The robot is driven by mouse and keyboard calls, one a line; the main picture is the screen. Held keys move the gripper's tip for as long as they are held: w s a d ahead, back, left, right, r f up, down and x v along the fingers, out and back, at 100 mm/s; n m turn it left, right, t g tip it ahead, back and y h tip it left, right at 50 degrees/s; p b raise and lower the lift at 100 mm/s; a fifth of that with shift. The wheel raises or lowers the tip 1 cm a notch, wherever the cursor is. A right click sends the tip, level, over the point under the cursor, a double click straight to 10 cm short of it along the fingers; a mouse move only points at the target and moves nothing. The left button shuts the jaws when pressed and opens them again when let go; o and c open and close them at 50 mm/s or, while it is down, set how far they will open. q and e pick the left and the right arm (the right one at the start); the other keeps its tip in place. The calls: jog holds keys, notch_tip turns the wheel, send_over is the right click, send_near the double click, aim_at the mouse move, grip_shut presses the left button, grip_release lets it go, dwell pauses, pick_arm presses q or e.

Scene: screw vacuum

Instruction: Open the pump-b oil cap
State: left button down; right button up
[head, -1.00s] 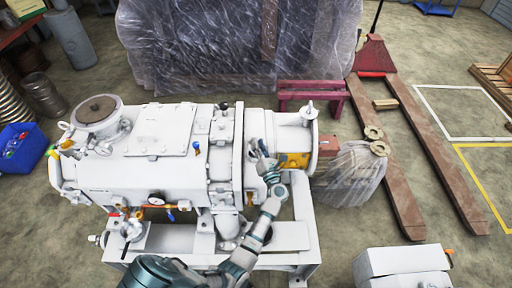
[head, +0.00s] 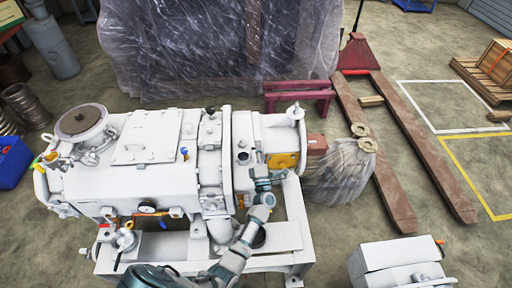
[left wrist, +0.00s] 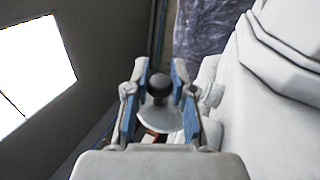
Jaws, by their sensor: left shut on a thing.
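The white pump (head: 150,165) stands on a white frame in the head view. A dark round opening (head: 242,157) shows on its top near the right end. My left gripper (head: 259,158) is just to the right of this opening, above the pump. In the left wrist view my left gripper (left wrist: 160,88) is shut on a dark round knob (left wrist: 159,84) with a pale disc behind it, which looks like the oil cap. In the head view the cap is too small to make out at the fingertips. My right gripper is not in view.
A ring flange (head: 300,140) and a wrapped item (head: 340,172) are right of the gripper. A red pallet truck (head: 400,150) stands farther right. A white box (head: 395,262) is at the lower right. A large wrapped object (head: 215,50) stands behind the pump.

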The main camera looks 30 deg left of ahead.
pick_arm(q)
jog(key=shift+w+d+f+m+t+h, duration=0.15)
jog(key=shift+m+h, duration=0.1)
jog(key=shift+m, duration=0.25)
jog(key=shift+d+f+m+t+h, duration=0.15)
jog(key=shift+m+h, duration=0.1)
jog(key=shift+m, duration=0.25)
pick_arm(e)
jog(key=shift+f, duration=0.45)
pick_arm(q)
jog(key=shift+r, duration=0.1)
jog(key=c, duration=1)
grip_release()
jog(key=shift+a, duration=0.1)
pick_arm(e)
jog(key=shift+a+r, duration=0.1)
pick_arm(q)
jog(key=v, duration=1.2)
jog(key=shift+w, duration=0.1)
